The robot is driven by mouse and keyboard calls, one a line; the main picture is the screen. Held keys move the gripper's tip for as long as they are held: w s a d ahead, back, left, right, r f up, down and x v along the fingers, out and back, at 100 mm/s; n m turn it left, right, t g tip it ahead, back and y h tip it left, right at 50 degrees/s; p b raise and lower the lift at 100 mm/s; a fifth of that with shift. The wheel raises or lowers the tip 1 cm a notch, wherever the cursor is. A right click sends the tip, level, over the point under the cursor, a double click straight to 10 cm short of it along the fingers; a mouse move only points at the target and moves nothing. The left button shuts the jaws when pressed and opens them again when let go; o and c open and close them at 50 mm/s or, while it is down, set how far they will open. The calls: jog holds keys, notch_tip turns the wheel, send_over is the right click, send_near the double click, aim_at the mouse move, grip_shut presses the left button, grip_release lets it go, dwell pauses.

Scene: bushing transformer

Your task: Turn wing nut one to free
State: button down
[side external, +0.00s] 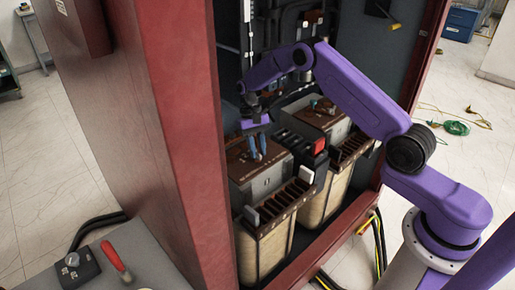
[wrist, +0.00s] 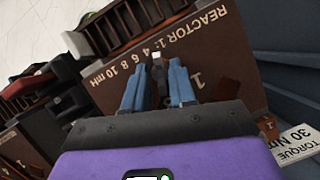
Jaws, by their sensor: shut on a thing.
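In the wrist view, the two blue fingers of my gripper (wrist: 157,88) point at the brown top panel (wrist: 215,45) marked "REACTOR 1". They are closed around a small dark part, taken to be wing nut one (wrist: 159,86); a pale stud tip (wrist: 157,57) shows just beyond it. A "1" is printed on the panel beside the right finger. In the side view, my gripper (side external: 257,147) points down onto the brown top of the near reactor (side external: 238,160). The nut itself is too small to make out there, and its wings are mostly hidden between the fingers.
A second reactor (side external: 318,113) stands behind, with a red-topped black block (side external: 319,147) between. The red cabinet wall (side external: 185,130) rises close on the left. A white "TORQUE 30 Nm" tag (wrist: 294,145) lies at the right in the wrist view.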

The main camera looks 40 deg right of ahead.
jog(key=shift+n+h, duration=0.3)
jog(key=shift+n, duration=0.5)
jog(key=c, duration=1.2)
grip_release()
jog(key=shift+c, duration=0.2)
jog(key=v, duration=1.2)
jog(key=shift+a, duration=0.15)
